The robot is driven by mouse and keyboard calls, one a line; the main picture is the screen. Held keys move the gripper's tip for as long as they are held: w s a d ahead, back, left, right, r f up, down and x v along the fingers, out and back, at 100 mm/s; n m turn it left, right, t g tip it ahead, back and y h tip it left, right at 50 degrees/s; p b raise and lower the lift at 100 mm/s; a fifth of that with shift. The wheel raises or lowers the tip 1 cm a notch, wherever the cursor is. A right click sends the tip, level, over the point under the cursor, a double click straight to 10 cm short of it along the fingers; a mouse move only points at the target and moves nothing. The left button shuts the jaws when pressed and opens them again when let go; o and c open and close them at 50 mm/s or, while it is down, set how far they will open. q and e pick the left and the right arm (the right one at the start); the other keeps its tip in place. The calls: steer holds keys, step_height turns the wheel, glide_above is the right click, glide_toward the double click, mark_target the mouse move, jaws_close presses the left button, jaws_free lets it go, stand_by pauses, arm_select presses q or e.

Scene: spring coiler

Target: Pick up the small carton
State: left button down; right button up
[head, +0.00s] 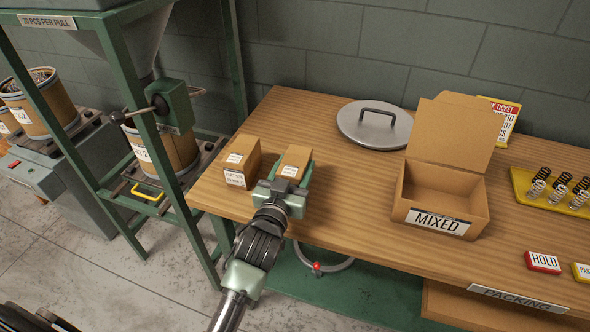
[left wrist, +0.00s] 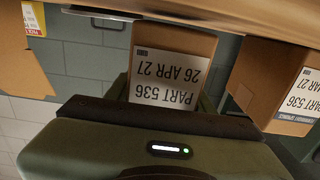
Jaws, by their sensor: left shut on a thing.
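Two small brown cartons with white labels are at the left end of the wooden packing table (head: 345,207). My left gripper (head: 289,180) is shut on the right-hand small carton (head: 296,158), with a finger along each side. I cannot tell whether the held carton touches the table. My right gripper is not in view.
An open box marked MIXED (head: 440,190) stands right of the gripper. A round metal lid (head: 362,130) lies at the back. A yellow tray (head: 522,190) holds several springs. A green frame (head: 180,225) stands left of the table. Table between carton and box is clear.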

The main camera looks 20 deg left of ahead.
arm_select(q)
step_height(320, 180, up, 19)
steer(key=p, duration=0.2)
steer(key=s+a+f, duration=0.2)
steer(key=s+f, duration=1.1)
steer(key=s, duration=0.1)
step_height(320, 180, up, 13)
glide_above(295, 160)
steer(key=shift+r, duration=0.2)
step_height(295, 160, down, 16)
steer(key=shift+b, duration=0.9)
step_height(295, 160, down, 3)
steer(key=shift+f, duration=0.3)
